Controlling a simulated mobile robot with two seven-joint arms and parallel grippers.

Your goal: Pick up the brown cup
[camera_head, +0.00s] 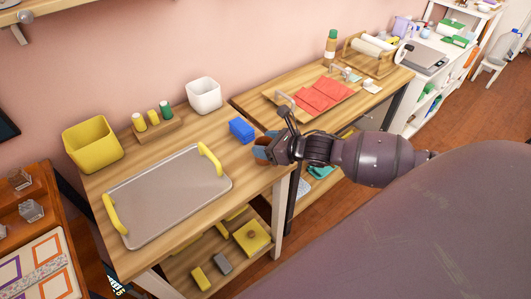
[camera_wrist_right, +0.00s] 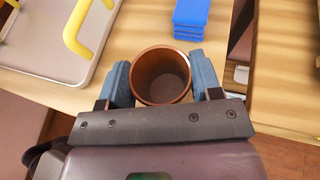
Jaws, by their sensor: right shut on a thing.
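The brown cup (camera_wrist_right: 160,77) shows in the right wrist view as an open round cup, seen from above, between the two blue-grey fingers of my right gripper (camera_wrist_right: 163,82). The fingers are shut on it from both sides. In the head view my right gripper (camera_head: 265,150) is at the right front part of the left wooden table (camera_head: 240,180). There the cup (camera_head: 260,154) is mostly hidden by the fingers. I cannot tell whether the cup touches the tabletop. My left gripper is not in view.
A blue block stack (camera_head: 242,130) stands just behind the cup. A grey tray with yellow handles (camera_head: 165,196) lies to the left. A white container (camera_head: 204,96) and a yellow bin (camera_head: 92,144) stand at the back. A second table with red cloth (camera_head: 322,95) is at the right.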

